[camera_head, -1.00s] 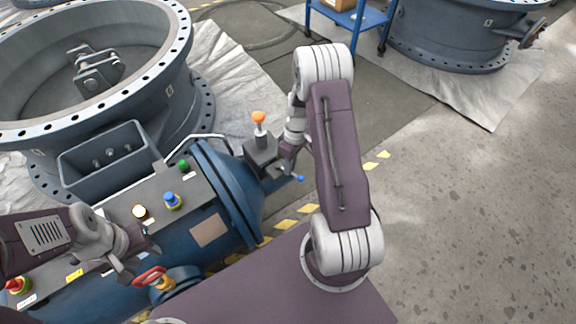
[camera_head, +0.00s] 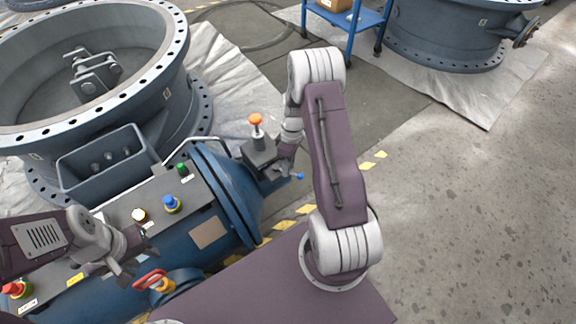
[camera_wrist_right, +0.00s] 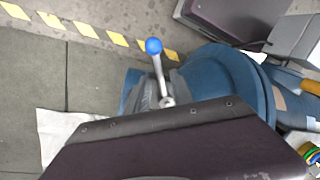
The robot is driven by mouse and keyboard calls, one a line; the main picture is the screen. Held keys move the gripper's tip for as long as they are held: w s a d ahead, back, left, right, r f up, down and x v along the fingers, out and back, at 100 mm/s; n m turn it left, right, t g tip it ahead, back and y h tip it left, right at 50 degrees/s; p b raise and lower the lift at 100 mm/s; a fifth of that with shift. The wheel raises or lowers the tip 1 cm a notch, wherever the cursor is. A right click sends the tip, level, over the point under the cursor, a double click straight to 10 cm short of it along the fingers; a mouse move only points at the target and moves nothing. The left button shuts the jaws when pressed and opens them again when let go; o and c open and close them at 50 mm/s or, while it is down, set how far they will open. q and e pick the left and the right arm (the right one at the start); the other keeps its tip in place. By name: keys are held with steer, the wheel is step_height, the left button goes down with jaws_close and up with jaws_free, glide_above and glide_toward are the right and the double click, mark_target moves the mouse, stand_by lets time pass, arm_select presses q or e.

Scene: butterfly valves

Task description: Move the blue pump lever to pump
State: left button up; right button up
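The blue ball end of the pump lever (camera_head: 299,176) shows at the right end of the blue pump unit, just below my right gripper (camera_head: 280,168). In the right wrist view, the lever (camera_wrist_right: 154,47) is a metal rod with a blue ball, pointing up in the picture from a round pivot. My right gripper's fingers are mostly hidden in the head view and cannot be made out in the wrist view, so its opening and any contact are unclear. My left gripper (camera_head: 136,254) hangs over the panel at the left, with its fingers apart and empty.
An orange knob (camera_head: 255,120) stands on a dark block beside the lever. The panel carries a blue button (camera_head: 171,203), a green button (camera_head: 182,169) and a red-yellow button (camera_head: 16,289). A large flanged valve (camera_head: 165,95) stands behind. Open floor lies to the right.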

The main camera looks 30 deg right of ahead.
step_height(320, 180, up, 9)
steer(key=w+d+p, duration=0.1)
steer(key=p, duration=0.2)
steer(key=shift+d, duration=0.2)
stand_by(0.4)
